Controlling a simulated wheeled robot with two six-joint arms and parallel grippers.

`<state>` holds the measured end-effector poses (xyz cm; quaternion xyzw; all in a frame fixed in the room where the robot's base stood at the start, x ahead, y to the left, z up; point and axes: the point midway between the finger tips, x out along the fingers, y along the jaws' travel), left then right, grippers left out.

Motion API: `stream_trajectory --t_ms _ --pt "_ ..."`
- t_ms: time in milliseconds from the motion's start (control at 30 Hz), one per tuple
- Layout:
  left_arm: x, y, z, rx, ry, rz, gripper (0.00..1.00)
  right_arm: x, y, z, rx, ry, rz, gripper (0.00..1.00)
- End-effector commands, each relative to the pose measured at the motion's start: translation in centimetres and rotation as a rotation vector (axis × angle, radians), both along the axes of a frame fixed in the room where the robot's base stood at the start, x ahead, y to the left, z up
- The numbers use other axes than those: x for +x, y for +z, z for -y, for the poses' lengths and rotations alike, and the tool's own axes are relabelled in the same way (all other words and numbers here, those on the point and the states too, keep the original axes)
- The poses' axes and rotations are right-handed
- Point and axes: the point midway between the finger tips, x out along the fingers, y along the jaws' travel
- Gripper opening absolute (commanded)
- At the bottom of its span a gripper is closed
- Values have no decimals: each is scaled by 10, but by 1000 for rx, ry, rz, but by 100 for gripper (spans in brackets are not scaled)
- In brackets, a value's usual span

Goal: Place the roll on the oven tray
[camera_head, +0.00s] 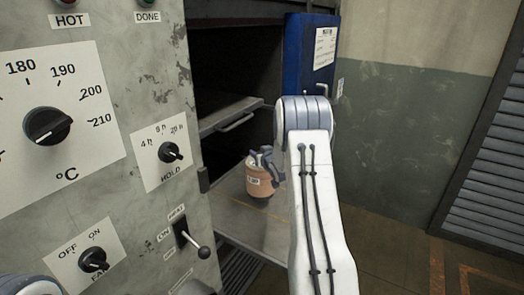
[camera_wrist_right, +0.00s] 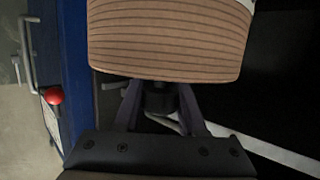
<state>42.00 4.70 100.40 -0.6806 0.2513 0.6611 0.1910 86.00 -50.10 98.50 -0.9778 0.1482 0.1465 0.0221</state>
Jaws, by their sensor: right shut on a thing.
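The roll (camera_head: 258,181), a tan ribbed cylinder with a white label, is in my right gripper (camera_head: 262,160) at the oven opening. In the right wrist view the roll (camera_wrist_right: 170,42) fills the top, with the dark gripper fingers (camera_wrist_right: 160,98) at its lower edge. In the head view it is upright over a flat grey plate (camera_head: 235,215) with a yellow line; I cannot tell whether it touches. A grey tray with a handle (camera_head: 228,114) sticks out of the oven above and left of the roll. My left gripper is out of view.
The oven's control panel (camera_head: 100,190), with knobs and a lever (camera_head: 192,240), stands close on the left. A blue oven door (camera_head: 308,60) stands open behind my right arm. A red knob (camera_wrist_right: 53,96) shows in the right wrist view. Open floor lies to the right.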

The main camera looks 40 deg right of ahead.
Motion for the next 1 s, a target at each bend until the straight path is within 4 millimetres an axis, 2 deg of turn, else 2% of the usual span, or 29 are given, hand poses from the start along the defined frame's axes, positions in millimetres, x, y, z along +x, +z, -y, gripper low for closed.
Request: stream_trajectory --t_ms 233,667,700,767,800,1000 --pt "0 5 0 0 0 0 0 1 -24 1 -4 0 8 0" --pt "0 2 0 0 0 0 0 1 -30 1 -5 0 10 0" --pt "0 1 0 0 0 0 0 -1 -37 0 1 0 -3 44" --pt "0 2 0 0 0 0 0 -1 -36 0 1 -1 -3 67" --pt "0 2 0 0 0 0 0 -1 -36 0 1 -1 -3 70" --pt "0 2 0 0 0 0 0 -1 -36 0 1 -1 -3 70"
